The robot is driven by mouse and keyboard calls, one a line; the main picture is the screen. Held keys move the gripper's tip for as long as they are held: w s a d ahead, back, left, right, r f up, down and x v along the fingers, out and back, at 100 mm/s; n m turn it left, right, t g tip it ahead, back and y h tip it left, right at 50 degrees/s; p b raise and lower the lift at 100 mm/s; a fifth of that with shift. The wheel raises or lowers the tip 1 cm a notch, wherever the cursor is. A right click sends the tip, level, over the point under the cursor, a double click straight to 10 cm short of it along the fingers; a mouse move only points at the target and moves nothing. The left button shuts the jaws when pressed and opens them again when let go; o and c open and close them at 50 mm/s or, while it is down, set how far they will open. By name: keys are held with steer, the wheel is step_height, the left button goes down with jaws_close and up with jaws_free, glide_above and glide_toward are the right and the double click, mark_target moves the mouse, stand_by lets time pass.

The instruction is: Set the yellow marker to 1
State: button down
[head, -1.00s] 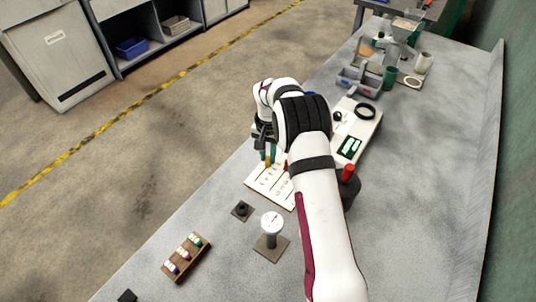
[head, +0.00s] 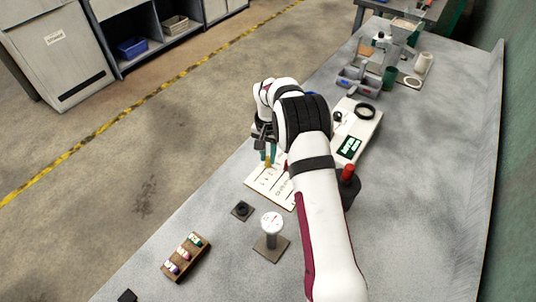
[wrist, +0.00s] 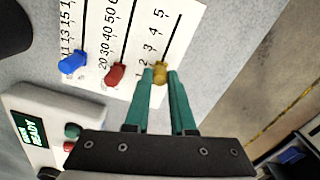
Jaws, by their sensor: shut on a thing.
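The yellow marker (wrist: 160,72) sits on its slot on a white scale board (wrist: 110,45). In the wrist view it is at the low end of a scale running up to 5, beside the 1 and 2 marks; the exact reading is hard to tell. My gripper (wrist: 160,75) is shut on the yellow marker, its teal fingers on either side. A red marker (wrist: 115,75) and a blue marker (wrist: 72,63) sit on neighbouring scales. In the head view the board (head: 265,184) lies below my gripper (head: 267,160), partly hidden by my arm.
A white device with a green display (head: 350,147) stands beside the board. A red-topped dark post (head: 348,173) is close to my arm. A round dial on a stand (head: 271,223) and a wooden rack (head: 187,258) stand nearer. The bench's right side is clear.

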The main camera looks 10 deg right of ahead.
steer(key=shift+w, duration=0.1)
steer(key=shift+w+d, duration=0.95)
steer(key=shift+r, duration=0.1)
steer(key=c, duration=0.8)
jaws_free()
steer(key=shift+o, duration=0.2)
steer(key=shift+s, duration=0.1)
step_height(320, 180, up, 16)
